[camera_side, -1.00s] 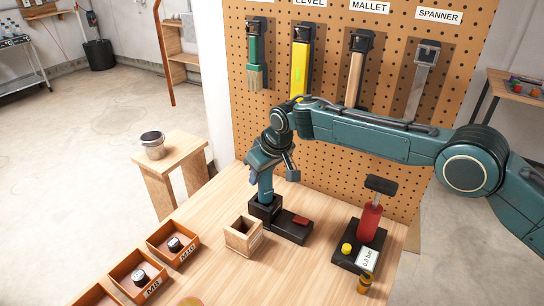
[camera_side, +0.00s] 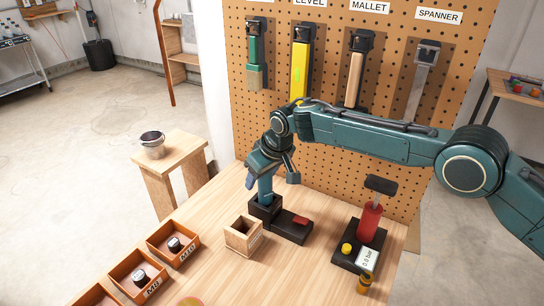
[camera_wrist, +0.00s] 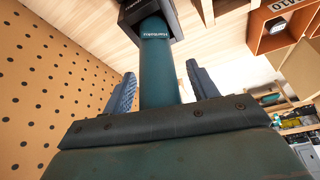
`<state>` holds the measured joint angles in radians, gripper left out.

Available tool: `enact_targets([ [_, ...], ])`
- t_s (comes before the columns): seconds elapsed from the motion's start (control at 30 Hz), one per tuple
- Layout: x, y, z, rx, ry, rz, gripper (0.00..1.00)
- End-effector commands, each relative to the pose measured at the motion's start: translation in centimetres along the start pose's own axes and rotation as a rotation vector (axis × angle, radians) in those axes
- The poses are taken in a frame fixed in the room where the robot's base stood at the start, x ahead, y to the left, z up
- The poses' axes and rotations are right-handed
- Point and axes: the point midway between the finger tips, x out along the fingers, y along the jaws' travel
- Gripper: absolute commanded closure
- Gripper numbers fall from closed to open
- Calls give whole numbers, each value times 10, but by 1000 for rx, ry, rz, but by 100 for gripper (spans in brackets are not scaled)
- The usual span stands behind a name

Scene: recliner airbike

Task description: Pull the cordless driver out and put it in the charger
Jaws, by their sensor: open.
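The cordless driver, with a teal handle (camera_side: 265,188), stands upright in the socket at the left end of a black base, which looks like the charger (camera_side: 290,227). A red block sits on the base's right part. My gripper (camera_side: 270,176) is over the handle's top, pointing down. It is open, with one blue finger on each side of the handle and visible gaps in the wrist view (camera_wrist: 160,88). The driver's lower end is hidden in the socket.
A wooden box (camera_side: 240,248) stands just left of the black base. A red pump-like device (camera_side: 369,224) stands to the right. Orange bins (camera_side: 172,257) line the left front. The pegboard (camera_side: 330,135) with hung tools rises close behind. The front-middle bench is clear.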

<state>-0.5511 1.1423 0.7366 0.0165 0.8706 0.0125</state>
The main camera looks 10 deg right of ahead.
Motion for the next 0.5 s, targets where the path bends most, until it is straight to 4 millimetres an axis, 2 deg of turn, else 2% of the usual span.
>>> enact_targets([
  [0.27,-20,0,-1,0,2,0,41],
  [0.5,-52,0,-2,0,5,0,41],
])
